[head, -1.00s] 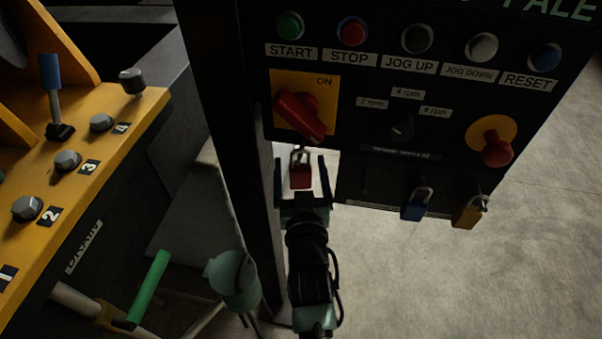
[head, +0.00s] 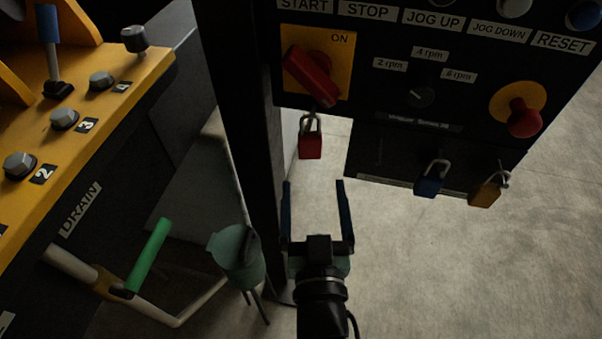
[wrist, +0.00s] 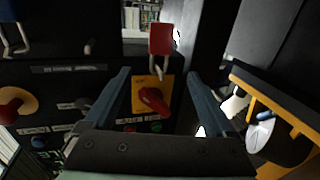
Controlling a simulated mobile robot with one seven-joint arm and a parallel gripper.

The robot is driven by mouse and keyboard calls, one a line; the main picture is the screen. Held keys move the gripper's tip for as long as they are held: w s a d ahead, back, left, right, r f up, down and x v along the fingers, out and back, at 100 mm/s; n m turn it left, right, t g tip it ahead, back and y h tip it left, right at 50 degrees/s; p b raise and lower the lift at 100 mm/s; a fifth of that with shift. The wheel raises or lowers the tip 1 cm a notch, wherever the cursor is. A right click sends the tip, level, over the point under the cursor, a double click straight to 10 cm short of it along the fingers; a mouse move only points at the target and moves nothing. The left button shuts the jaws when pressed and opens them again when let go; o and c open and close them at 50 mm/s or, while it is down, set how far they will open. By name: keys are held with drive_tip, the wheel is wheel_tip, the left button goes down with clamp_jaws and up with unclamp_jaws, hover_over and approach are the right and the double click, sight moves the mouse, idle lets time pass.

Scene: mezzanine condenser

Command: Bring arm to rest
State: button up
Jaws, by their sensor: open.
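My gripper (head: 315,215) is open and empty in the head view, its two fingers spread and pointing up the picture. It is below the red padlock (head: 310,145) and apart from it. The red padlock hangs by its shackle at the red rotary switch (head: 312,78) on the yellow plate marked ON. In the wrist view the scene is upside down: the red padlock (wrist: 161,39) and the red switch (wrist: 153,100) show beyond and between my open fingers (wrist: 160,95).
A blue padlock (head: 430,180) and a yellow padlock (head: 486,190) hang at the panel's lower edge. A red mushroom button (head: 523,118) is at right. A dark post (head: 243,110) stands just left of my gripper. A green handle (head: 150,255) is lower left. Floor at right is clear.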

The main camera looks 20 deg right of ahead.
drive_tip(key=w+a+r+t, duration=0.2)
drive_tip(key=w+r, duration=0.1)
drive_tip(key=r, duration=0.8)
drive_tip(key=w+a+r+t, duration=0.3)
drive_tip(key=r, duration=0.8)
drive_tip(key=s+a+r+n+t+y, duration=0.1)
drive_tip(key=s+a+r+y, duration=0.1)
drive_tip(key=r, duration=0.6)
drive_tip(key=s+a+r+n+t+y, duration=0.1)
drive_tip(key=s+a+r+t+y, duration=0.1)
drive_tip(key=r, duration=0.6)
drive_tip(key=s+a+r+n+t+y, duration=0.1)
drive_tip(key=s+a+r, duration=0.3)
drive_tip(key=r, duration=0.4)
drive_tip(key=shift+a+n+t+y, duration=0.15)
drive_tip(key=shift+n+t+y, duration=0.25)
drive_tip(key=shift+t, duration=0.3)
